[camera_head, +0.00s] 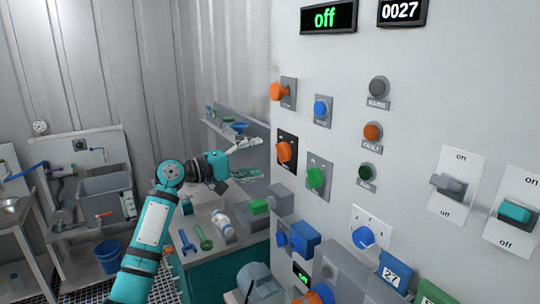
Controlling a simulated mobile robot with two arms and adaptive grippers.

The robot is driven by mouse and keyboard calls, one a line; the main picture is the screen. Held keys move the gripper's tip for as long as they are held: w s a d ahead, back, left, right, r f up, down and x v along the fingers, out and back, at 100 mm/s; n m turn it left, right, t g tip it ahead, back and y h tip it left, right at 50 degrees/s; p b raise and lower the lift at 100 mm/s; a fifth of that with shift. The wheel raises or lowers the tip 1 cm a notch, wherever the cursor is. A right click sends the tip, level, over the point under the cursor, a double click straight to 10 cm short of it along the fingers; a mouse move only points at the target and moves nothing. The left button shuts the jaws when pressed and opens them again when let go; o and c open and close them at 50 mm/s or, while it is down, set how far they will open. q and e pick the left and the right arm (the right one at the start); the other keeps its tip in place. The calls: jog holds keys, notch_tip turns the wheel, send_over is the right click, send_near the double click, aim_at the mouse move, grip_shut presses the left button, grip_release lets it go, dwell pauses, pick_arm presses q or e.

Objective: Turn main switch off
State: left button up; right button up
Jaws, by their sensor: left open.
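A light grey control panel (410,110) fills the right side. No label reading "main switch" is legible. At its right are a grey lever switch (448,186) and a teal lever switch (516,212), each marked "on" above and "off" below; I cannot tell their positions for sure. An orange rotary knob (284,151) sits on a black plate, with a green knob (316,178) beside it. A display (325,18) above reads "off" in green. My left gripper (250,160) is open and empty, left of the orange knob and apart from the panel. My right gripper is out of view.
Other panel controls include an orange button (279,91), a blue button (321,109) and a white-plated blue dial (364,237). Blue and green boxes protrude low on the panel. A teal bench with tools and a bottle (223,224) stands below my gripper. A sink (105,193) is at left.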

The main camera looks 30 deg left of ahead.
pick_arm(q)
jog(key=v, duration=0.5)
dwell(0.5)
